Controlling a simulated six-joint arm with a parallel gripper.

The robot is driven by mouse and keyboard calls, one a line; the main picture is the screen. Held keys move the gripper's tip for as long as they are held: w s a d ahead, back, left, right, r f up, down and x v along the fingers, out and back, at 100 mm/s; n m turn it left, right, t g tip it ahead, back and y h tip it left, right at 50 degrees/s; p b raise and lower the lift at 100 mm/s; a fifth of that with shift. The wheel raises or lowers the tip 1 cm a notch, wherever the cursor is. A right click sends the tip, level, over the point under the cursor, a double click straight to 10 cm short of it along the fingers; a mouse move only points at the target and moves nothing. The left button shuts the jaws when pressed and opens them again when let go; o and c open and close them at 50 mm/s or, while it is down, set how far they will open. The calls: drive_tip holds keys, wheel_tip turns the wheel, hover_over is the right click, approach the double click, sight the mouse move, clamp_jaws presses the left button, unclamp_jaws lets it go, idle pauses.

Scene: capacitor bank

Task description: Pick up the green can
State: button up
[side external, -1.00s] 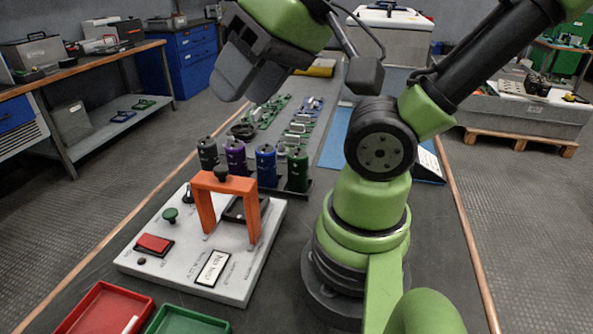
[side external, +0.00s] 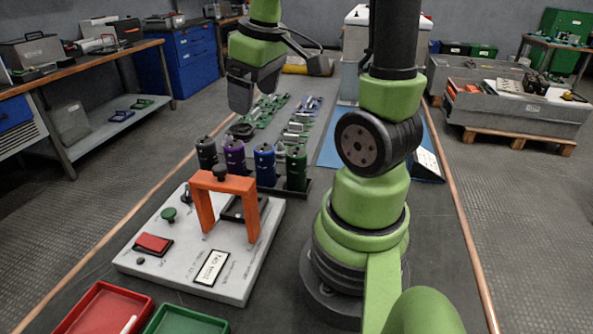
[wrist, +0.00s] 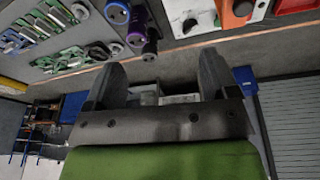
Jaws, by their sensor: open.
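The green can (side external: 296,168) stands upright at the right end of a row of cans on a dark base. The blue can (side external: 265,165) is just left of it. My gripper (side external: 240,100) is raised above the table, behind and left of the green can, apart from all the cans. In the wrist view my gripper (wrist: 160,78) is open, its two dark fingers spread with nothing held between them. That view shows cans near the top edge, but I cannot make out the green one there.
A purple can (side external: 234,155) and a black can (side external: 207,153) complete the row. In front stands a white panel (side external: 150,262) with an orange arch (side external: 224,184). Several green parts (side external: 263,108) lie behind the cans. Red (side external: 95,308) and green trays (side external: 180,322) sit at the front.

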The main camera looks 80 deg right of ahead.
sight(297, 152)
drive_tip(key=s+d+f, duration=0.1)
drive_tip(key=d+f, duration=0.1)
drive_tip(key=d, duration=0.1)
drive_tip(key=s+d+f+n+g, duration=0.1)
drive_tip(key=d+f, duration=0.2)
drive_tip(key=s+d+f+g, duration=0.1)
drive_tip(key=s+d+f, duration=0.1)
drive_tip(key=d, duration=0.1)
drive_tip(key=shift+s+f+n+y, duration=0.1)
drive_tip(key=shift+f+n+y, duration=0.2)
drive_tip(key=shift+y, duration=0.1)
drive_tip(key=shift+g, duration=0.3)
drive_tip(key=f, duration=0.4)
drive_tip(key=shift+s+d+f, duration=0.2)
drive_tip(key=shift+d+f, duration=0.15)
drive_tip(key=shift+f, duration=2.9)
drive_tip(key=shift+c, duration=0.5)
drive_tip(key=c, duration=1.1)
